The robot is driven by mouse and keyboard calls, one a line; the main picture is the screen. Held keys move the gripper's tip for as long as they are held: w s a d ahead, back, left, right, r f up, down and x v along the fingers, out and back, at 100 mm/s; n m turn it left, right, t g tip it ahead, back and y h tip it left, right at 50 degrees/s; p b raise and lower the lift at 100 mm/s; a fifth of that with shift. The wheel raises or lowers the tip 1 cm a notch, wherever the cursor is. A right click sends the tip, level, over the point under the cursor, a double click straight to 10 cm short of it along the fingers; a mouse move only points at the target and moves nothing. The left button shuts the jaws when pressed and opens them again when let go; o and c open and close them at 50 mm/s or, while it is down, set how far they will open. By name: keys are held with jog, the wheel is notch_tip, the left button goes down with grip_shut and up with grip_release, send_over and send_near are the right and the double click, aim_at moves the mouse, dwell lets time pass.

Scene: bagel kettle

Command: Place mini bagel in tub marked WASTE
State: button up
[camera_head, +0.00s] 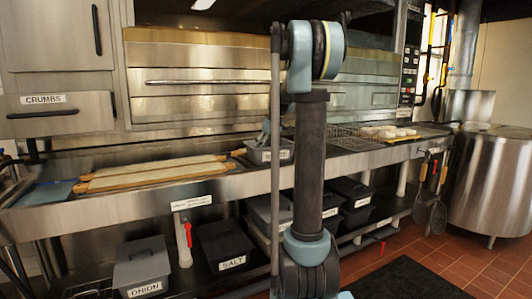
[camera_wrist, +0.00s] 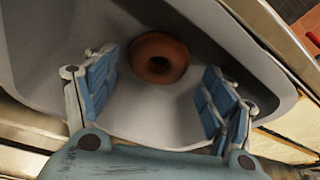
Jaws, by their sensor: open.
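The mini bagel (camera_wrist: 158,60), a brown ring, lies inside a grey tub (camera_wrist: 45,65) in the wrist view. My gripper (camera_wrist: 160,80) is open, with its blue-padded fingers spread apart at the tub and nothing between them. The bagel is beyond the fingertips, apart from both. In the head view, the grey tub (camera_head: 256,157) stands on the steel counter. Its label begins with W, and my arm hides the rest of it. The bagel does not show in the head view.
Long boards (camera_head: 150,174) lie on the counter to the left of the tub. A wire rack (camera_head: 355,140) and pale bagels (camera_head: 388,132) are to the right. Lidded bins marked ONION (camera_head: 141,267) and SALT (camera_head: 222,245) stand below. A large steel kettle (camera_head: 488,190) is at far right.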

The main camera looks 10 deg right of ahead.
jog(key=v, duration=1.3)
jog(key=s+a+f+m, duration=0.1)
jog(key=s+f, duration=0.3)
jog(key=s, duration=0.4)
jog(key=s+a+f+m+h, duration=0.1)
jog(key=s+f, duration=0.4)
jog(key=s, duration=0.3)
jog(key=s+a+f+m, duration=0.15)
jog(key=s+f, duration=0.25)
jog(key=s, duration=0.4)
jog(key=s+f+m+h, duration=0.1)
jog(key=s+f+m, duration=0.2)
jog(key=s+f, duration=1.4)
jog(key=shift+s+x, duration=0.2)
jog(key=shift+x, duration=0.7)
jog(key=shift+o, duration=0.6)
jog(key=shift+s+m, duration=0.1)
jog(key=shift+m, duration=0.15)
